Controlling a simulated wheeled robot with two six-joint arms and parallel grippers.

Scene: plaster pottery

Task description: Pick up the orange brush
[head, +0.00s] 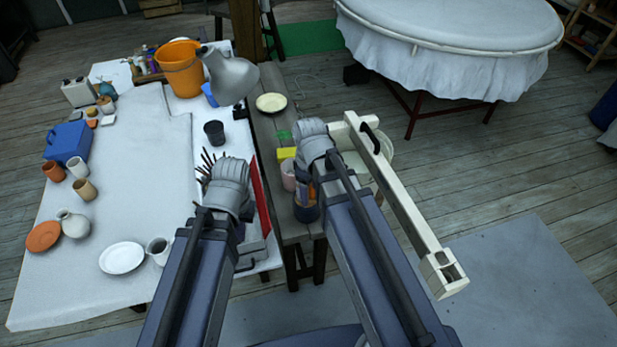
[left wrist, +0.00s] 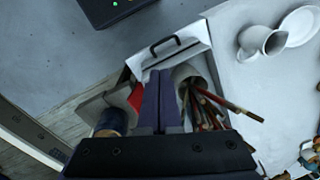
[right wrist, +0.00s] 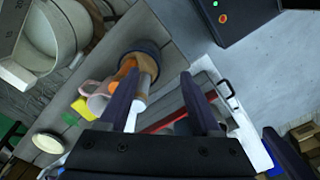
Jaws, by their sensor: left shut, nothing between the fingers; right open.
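An orange item (right wrist: 124,72), perhaps the orange brush, shows by a dark blue pot (right wrist: 152,50) in the right wrist view. A tan piece sits beside it. Its full shape is hidden, so I cannot tell if it is a brush. In the head view the blue pot (head: 306,211) is partly behind my right arm. My right gripper (right wrist: 160,88) is open and empty, with its fingers close to the pot's contents. My left gripper (left wrist: 160,78) is shut and empty, beside a cup of brushes and pencils (left wrist: 200,98). My arms hide both fingertip areas in the head view.
The bench (head: 265,135) holds a pink cup (head: 289,175), a yellow block (head: 286,154) and a cream plate (head: 271,102). A red panel (head: 261,195) stands near the left gripper. The white table (head: 140,200) holds pottery and an orange bucket (head: 180,70).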

